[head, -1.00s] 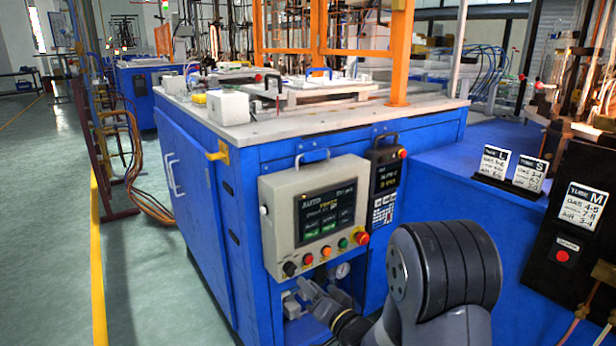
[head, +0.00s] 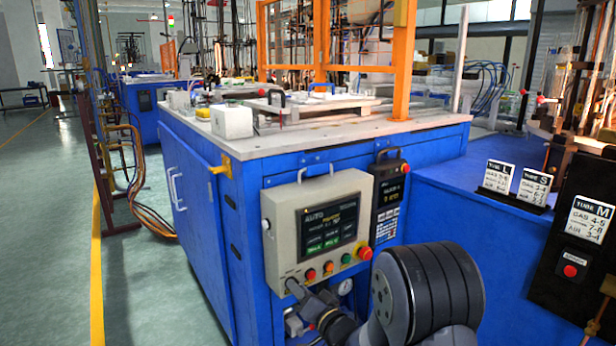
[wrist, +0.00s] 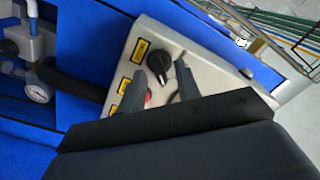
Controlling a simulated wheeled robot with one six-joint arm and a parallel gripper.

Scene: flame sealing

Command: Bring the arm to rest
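My gripper (head: 297,290) is at the lower left corner of the beige control panel (head: 284,222), on the front of the blue machine. In the wrist view my gripper (wrist: 169,63) has its two dark fingers apart, with nothing held between them. A black rotary knob (wrist: 179,47) with a light pointer mark shows just beyond the fingertips, nearer the right one. I cannot tell whether a finger touches it. In the head view my gripper covers the knob. My arm reaches in from the lower right.
The panel has a lit screen (head: 327,225), several buttons and a red emergency button (head: 364,253). A pressure gauge (wrist: 38,91) and pipes sit close by, under the panel. Tube signs (head: 498,176) stand on the blue surface at right. Open floor (head: 50,230) lies at left.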

